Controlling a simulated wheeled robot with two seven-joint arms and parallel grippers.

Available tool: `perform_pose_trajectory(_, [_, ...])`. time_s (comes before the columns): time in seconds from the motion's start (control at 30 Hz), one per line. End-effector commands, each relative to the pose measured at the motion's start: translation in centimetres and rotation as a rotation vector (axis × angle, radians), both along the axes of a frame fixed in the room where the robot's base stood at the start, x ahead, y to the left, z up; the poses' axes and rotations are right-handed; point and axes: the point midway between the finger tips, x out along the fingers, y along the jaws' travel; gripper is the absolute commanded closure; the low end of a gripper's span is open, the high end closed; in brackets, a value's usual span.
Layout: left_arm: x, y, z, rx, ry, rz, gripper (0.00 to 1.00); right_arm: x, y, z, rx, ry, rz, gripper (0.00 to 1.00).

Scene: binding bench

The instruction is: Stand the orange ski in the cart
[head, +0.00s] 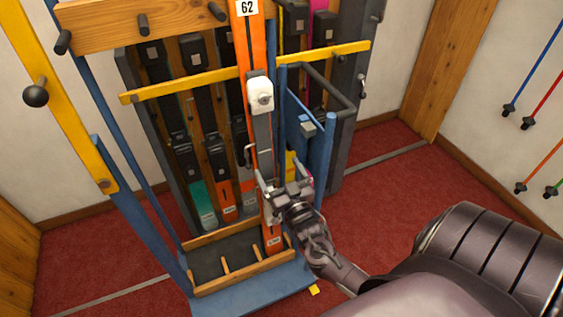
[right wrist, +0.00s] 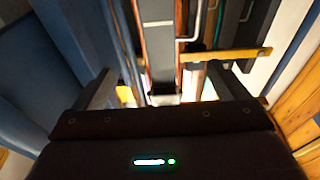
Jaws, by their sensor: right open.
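The orange ski (head: 242,48) stands nearly upright in the head view, with a "62" label at its upper part and a white-and-grey binding in the middle. Its lower end (head: 273,241) is at the right part of the cart's wooden bottom tray (head: 215,283); whether it rests on the floor of the tray I cannot tell. My right gripper (head: 275,190) is open at the ski's lower half, below the binding. In the right wrist view the ski (right wrist: 157,42) shows between the spread fingers, which look clear of it. My left gripper is not in view.
The cart has a blue base (head: 250,300), blue posts, a wooden top rail (head: 105,24) with dark pegs and a yellow bar (head: 190,82). Several other skis stand in a rack behind it. Poles hang on the right wall. Red carpet is free at right.

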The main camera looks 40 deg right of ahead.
Motion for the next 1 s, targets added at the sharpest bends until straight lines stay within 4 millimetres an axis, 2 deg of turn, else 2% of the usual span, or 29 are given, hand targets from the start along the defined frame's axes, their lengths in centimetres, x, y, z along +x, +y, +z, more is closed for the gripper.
perform_pose_trajectory(0.3, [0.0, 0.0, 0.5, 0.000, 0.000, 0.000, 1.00, -1.3, 0.3, -0.2, 0.000, 0.001, 0.000, 0.05])
perform_pose_trajectory(0.7, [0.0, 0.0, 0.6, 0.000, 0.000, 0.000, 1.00, -1.5, 0.4, -0.2, 0.000, 0.001, 0.000, 0.05])
perform_pose_trajectory(1.0, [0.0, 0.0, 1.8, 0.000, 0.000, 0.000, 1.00, -3.7, 0.9, -0.1, 0.000, 0.001, 0.000, 0.05])
